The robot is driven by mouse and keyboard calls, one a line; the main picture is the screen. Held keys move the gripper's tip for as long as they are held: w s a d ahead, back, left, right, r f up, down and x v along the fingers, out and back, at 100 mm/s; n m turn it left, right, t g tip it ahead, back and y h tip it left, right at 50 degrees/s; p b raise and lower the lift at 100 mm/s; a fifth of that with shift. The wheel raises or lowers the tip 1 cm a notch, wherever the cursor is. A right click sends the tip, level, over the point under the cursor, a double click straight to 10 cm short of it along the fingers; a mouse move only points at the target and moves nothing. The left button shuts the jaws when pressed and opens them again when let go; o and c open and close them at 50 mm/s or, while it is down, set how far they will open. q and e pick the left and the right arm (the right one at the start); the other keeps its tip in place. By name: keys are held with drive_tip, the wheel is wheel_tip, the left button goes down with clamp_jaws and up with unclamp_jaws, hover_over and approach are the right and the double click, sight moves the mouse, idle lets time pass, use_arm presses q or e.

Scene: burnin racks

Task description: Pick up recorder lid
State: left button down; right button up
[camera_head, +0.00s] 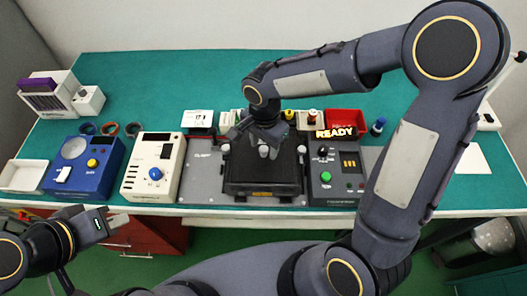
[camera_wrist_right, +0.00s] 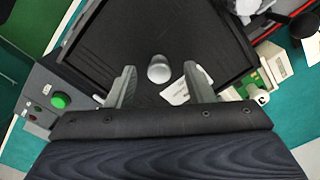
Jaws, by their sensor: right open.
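The recorder lid (camera_head: 263,174) looks like the black panel on the black unit in the middle of the bench. In the right wrist view the dark panel (camera_wrist_right: 115,50) fills the upper middle, with a grey rounded knob (camera_wrist_right: 158,68) standing on it. My right gripper (camera_wrist_right: 157,85) is open, its two fingers on either side of the knob with gaps between. In the head view my right gripper (camera_head: 262,140) is above the lid and partly hides it. My left gripper (camera_head: 118,221) is low at the left, in front of the bench edge and away from the lid; its jaw gap is unclear.
Right of the lid is a dark control box (camera_head: 325,187) with a green button and a READY sign. Left are a white box (camera_head: 153,168) and a blue box (camera_head: 82,165). A red tray (camera_head: 346,117) and small items stand behind. Green mat is bare at the back.

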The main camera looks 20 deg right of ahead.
clamp_jaws()
drive_tip(key=shift+r, duration=0.1)
idle(0.3)
